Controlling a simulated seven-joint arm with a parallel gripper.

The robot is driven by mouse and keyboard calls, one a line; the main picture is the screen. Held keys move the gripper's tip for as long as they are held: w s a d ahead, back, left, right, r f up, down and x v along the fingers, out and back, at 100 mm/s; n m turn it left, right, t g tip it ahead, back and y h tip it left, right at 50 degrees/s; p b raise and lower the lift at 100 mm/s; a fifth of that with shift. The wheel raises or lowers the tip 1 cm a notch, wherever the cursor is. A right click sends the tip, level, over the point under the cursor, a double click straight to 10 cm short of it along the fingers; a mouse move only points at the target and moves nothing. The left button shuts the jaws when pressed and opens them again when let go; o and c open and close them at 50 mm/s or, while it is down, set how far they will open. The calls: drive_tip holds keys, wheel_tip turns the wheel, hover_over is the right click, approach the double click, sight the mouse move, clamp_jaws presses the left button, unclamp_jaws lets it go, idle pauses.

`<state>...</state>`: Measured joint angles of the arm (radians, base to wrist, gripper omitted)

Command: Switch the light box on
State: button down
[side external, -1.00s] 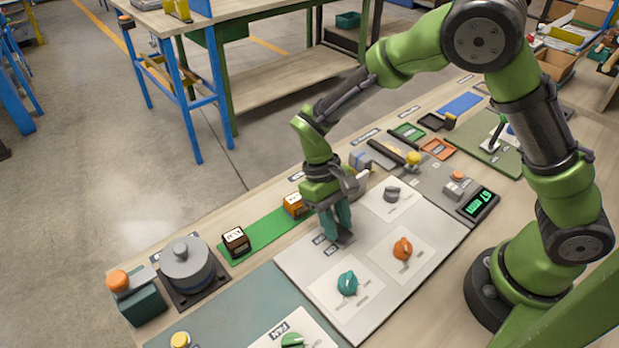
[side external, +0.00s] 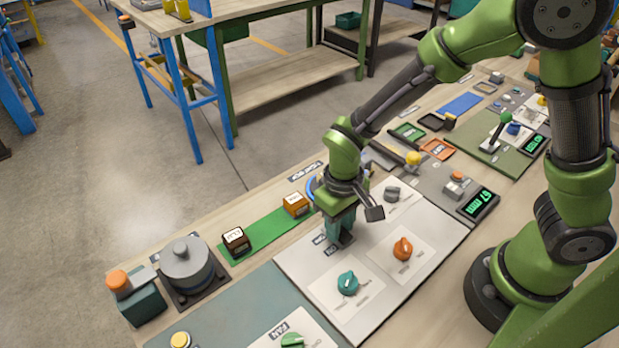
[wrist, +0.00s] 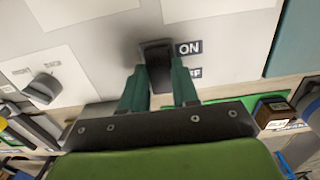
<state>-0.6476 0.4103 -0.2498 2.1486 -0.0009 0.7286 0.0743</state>
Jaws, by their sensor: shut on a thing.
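A dark switch (wrist: 157,62) stands on the pale panel (side external: 292,264), beside an ON label (wrist: 189,47) and a partly hidden OFF label (wrist: 193,72). My gripper (side external: 343,238) points down at the panel's back edge. In the wrist view my gripper (wrist: 158,88) has one green finger on each side of the switch, shut on it. The side view mostly hides the switch behind the fingers. Which way it is tipped cannot be told. I cannot identify the light box itself.
The panel also carries a teal knob (side external: 348,283), an orange knob (side external: 402,248) and a grey knob (side external: 392,193). Brown blocks (side external: 236,241) stand on a green strip (side external: 265,232) to the left. A grey round pot (side external: 187,262) stands farther left. A digital display (side external: 479,203) is at right.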

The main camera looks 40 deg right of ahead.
drive_tip(key=c, duration=0.8)
unclamp_jaws()
drive_tip(key=shift+c, duration=0.2)
drive_tip(key=shift+r, duration=0.15)
wheel_tip(320, 180, up, 17)
drive_tip(key=shift+w, duration=0.25)
drive_tip(key=shift+f, duration=0.2)
drive_tip(key=s+d+r+m+t+y, duration=0.1)
drive_tip(key=s+d+r+m+t, duration=0.1)
drive_tip(key=d, duration=0.3)
drive_tip(key=s+d+r+m+t+y, duration=0.1)
drive_tip(key=s+d+r+m+t, duration=0.1)
drive_tip(key=s+d+t, duration=0.3)
drive_tip(key=shift+s+d+r+t, duration=0.3)
drive_tip(key=shift+d+r, duration=0.2)
drive_tip(key=shift+r, duration=0.35)
